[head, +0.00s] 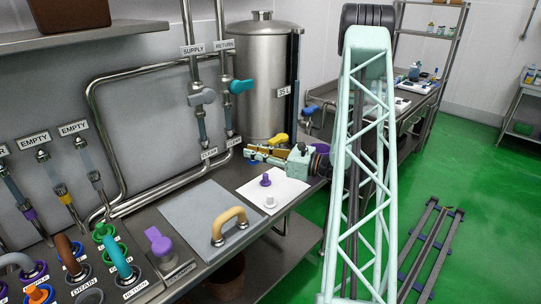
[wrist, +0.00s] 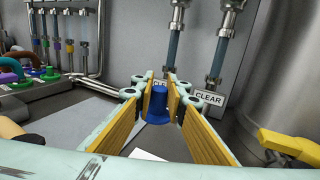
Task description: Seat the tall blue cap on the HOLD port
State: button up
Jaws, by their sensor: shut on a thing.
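The tall blue cap (wrist: 158,105) stands upright between the fingers of my gripper (wrist: 161,98) in the wrist view, and the fingers are shut on it. In the head view my gripper (head: 262,153) is above the back right part of the bench, beyond the white mat and near the CLEAR pipe ends. The ports (head: 117,262) stand at the left front of the bench, several with coloured caps or hoses. I read DRAIN and RETURN labels there, but cannot make out a HOLD label.
A white mat (head: 289,188) holds a purple cap (head: 265,180) and a white cap (head: 270,202). A grey mat (head: 190,207) carries a tan curved handle (head: 229,226). A steel tank (head: 263,80), vertical pipes and a yellow valve handle (wrist: 290,146) stand close to my gripper.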

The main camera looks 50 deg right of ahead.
jog(key=w+a+r+p, duration=0.1)
jog(key=w+a+r, duration=0.2)
jog(key=w+a, duration=0.6)
jog(key=w+a+r+p, duration=0.25)
jog(key=w+a, duration=0.25)
jog(key=a, duration=0.8)
jog(key=a+r+p, duration=0.1)
jog(key=a+r, duration=0.1)
jog(key=a, duration=1)
jog(key=w+a+r+p, duration=0.1)
jog(key=a, duration=1.1)
jog(key=shift+w+r+h, duration=0.2)
jog(key=shift+r+h, duration=0.1)
jog(key=shift+r, duration=0.05)
